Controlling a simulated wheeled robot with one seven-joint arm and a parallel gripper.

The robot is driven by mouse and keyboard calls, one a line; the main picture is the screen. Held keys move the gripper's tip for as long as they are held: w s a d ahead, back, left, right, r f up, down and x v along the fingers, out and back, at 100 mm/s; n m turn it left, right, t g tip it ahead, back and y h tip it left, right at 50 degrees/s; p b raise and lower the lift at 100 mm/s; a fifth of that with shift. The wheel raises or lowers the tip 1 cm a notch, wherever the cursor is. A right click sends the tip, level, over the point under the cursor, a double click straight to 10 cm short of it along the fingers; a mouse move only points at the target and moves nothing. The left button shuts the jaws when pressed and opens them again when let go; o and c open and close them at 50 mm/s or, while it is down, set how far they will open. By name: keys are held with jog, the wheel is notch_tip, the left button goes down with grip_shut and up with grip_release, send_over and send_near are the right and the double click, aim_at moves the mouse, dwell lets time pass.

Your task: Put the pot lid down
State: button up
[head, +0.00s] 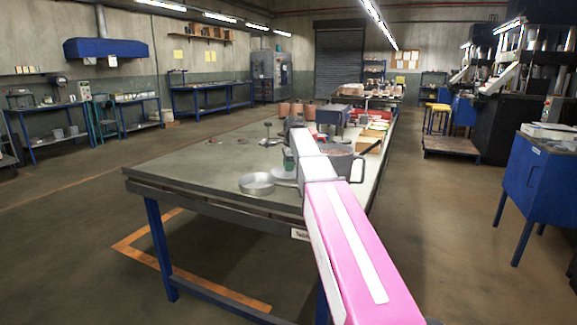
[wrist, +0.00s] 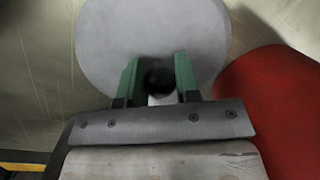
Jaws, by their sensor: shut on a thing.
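The pot lid (wrist: 150,40) is a pale grey disc with a round black knob (wrist: 160,80). In the wrist view my gripper (wrist: 160,84) has its green fingers shut on either side of the knob. I cannot tell whether the lid touches the tabletop.
A dark pot (head: 341,162) with a handle is close on the right. A red surface (wrist: 275,110) lies right of the lid. The table's left part is mostly clear.

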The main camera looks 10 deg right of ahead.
jog(key=o, duration=1)
jog(key=shift+c, duration=0.2)
notch_tip(320, 180, up, 12)
jog(key=s+d, duration=0.1)
jog(key=shift+s, duration=0.35)
jog(key=shift+d, duration=0.1)
